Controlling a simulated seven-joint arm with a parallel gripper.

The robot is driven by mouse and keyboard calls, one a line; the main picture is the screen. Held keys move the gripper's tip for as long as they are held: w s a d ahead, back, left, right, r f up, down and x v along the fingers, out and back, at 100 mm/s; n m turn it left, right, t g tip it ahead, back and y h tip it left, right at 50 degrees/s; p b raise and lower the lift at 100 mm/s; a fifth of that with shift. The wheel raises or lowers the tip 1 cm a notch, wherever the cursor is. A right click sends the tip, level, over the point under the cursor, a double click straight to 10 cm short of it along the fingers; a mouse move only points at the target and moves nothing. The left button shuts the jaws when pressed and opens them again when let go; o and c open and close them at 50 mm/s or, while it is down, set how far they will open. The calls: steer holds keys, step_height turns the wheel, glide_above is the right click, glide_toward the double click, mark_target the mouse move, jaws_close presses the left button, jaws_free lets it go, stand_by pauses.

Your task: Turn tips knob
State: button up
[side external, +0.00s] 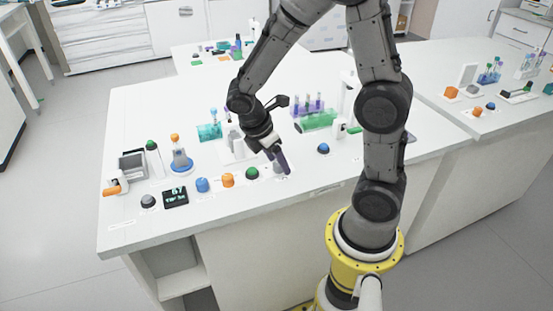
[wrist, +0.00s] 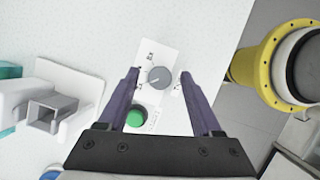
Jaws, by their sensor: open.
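In the wrist view, a round grey knob (wrist: 159,77) with a pointer line sits on a white label panel, whose small text I cannot read. My gripper (wrist: 159,73) is open, with one purple finger on each side of the knob and a visible gap on both sides. In the side external view my gripper (side external: 283,165) points down at the front part of the white bench, to the right of the green button. The fingers mostly hide the knob there. I cannot tell how high the fingertips are above the panel.
A green button (wrist: 136,118) lies close beside the knob, near one finger. A row with an orange knob (side external: 227,180), a blue knob (side external: 202,184) and a small display (side external: 175,197) runs left. A blue knob (side external: 323,148) is to the right. Racks stand behind.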

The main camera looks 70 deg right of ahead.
jaws_close()
steer(key=shift+m, duration=0.3)
steer(key=m+g+y, duration=0.1)
steer(key=m, duration=0.3)
steer(key=shift+w+d, duration=0.1)
steer(key=shift+d+m+g+y, duration=0.1)
steer(key=shift+m+g+y, duration=0.25)
steer(key=shift+m, duration=0.65)
steer(key=shift+m+g+y, duration=0.15)
steer(key=shift+m+y, duration=0.4)
steer(key=shift+m, duration=0.45)
steer(key=shift+r, duration=0.1)
jaws_free()
